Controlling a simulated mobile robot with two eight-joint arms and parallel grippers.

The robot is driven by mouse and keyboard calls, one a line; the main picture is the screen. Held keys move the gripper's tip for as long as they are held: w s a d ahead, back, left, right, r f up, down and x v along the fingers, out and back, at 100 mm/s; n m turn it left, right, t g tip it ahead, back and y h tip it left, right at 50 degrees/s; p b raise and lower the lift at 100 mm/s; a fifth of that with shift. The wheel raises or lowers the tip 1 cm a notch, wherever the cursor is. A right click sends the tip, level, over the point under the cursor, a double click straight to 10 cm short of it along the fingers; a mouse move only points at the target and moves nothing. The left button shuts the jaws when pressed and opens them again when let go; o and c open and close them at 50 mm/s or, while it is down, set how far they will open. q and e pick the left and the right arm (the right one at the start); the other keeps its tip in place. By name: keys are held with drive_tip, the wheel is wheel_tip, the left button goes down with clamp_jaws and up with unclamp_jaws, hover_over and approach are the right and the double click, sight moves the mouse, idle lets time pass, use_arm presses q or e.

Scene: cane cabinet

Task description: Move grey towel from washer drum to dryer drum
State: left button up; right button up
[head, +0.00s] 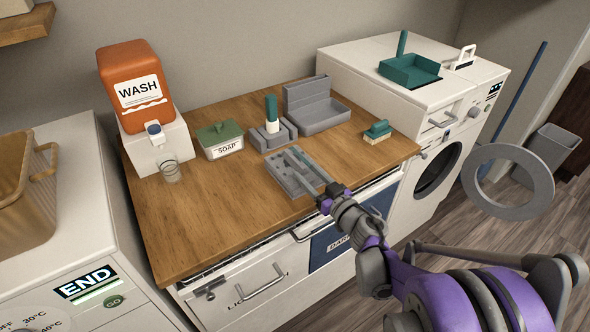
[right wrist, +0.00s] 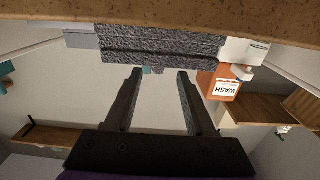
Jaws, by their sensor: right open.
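No grey towel shows in either view. The washer (head: 62,242), a white machine with a lit END display (head: 87,284), stands at the left; its front and drum are out of view. The white dryer (head: 372,84) at the right has a dark round drum opening (head: 437,170). A grey ring-shaped door (head: 508,181) stands out to the right of its front. My right gripper (head: 324,197) is at the front of the counter by a grey slotted tray (head: 293,172). In the right wrist view its fingers (right wrist: 159,76) are apart with nothing between them. My left gripper is not in view.
The wooden counter (head: 215,215) between the machines holds an orange WASH dispenser (head: 133,75), a soap box (head: 221,141), grey holders and a brush (head: 377,131). A basket (head: 22,190) sits on the washer. A teal tray (head: 409,70) sits on the dryer. Floor shows at the right.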

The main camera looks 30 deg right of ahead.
sight(305, 171)
drive_tip(key=w, duration=0.5)
drive_tip(key=shift+w+f, duration=0.2)
drive_tip(key=shift+f, duration=0.15)
clamp_jaws()
